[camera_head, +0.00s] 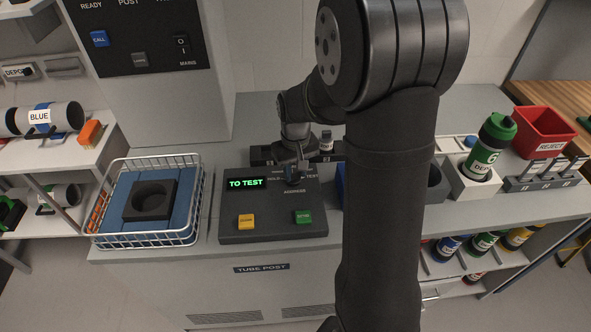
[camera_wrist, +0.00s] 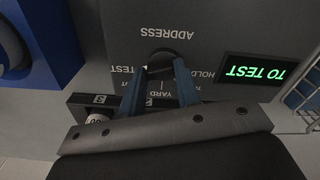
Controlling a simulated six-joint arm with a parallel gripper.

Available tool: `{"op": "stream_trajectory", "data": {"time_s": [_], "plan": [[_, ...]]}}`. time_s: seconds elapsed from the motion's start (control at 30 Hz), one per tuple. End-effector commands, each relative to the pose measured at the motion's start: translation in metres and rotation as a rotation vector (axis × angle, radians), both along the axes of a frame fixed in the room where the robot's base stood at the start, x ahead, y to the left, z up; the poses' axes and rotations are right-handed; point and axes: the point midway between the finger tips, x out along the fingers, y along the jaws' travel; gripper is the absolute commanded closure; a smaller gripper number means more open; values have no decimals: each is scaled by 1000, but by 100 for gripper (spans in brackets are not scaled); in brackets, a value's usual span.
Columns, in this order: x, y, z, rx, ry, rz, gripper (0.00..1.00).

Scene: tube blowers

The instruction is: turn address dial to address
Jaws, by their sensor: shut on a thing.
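The grey control panel (camera_head: 260,222) stands on the counter, with a lit display (camera_head: 246,183) reading "TO TEST" in green. The same display shows in the wrist view (camera_wrist: 255,71). The address dial (camera_wrist: 161,57) is a small dark knob below the word ADDRESS, with TEST, YARD and HOLD printed around it. My gripper (camera_wrist: 163,68) has its two blue fingers on either side of the dial and is shut on it. In the head view my gripper (camera_head: 294,174) comes down on the panel and hides most of the dial. The dial's exact pointer direction is hard to make out.
A yellow button (camera_head: 246,221) and a green button (camera_head: 303,216) sit on the panel's front. A wire basket (camera_head: 150,238) with a dark holder stands to its left. To the right are a green-capped tube (camera_head: 487,147) and a red reject bin (camera_head: 543,133).

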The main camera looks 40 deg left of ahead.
Motion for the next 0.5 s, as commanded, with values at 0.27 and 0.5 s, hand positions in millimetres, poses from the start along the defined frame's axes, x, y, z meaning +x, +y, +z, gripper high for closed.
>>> {"op": "stream_trajectory", "data": {"time_s": [0.27,0.5], "plan": [[0,0,0,1,0,-1,49],[0,0,2,1,0,0,49]]}}
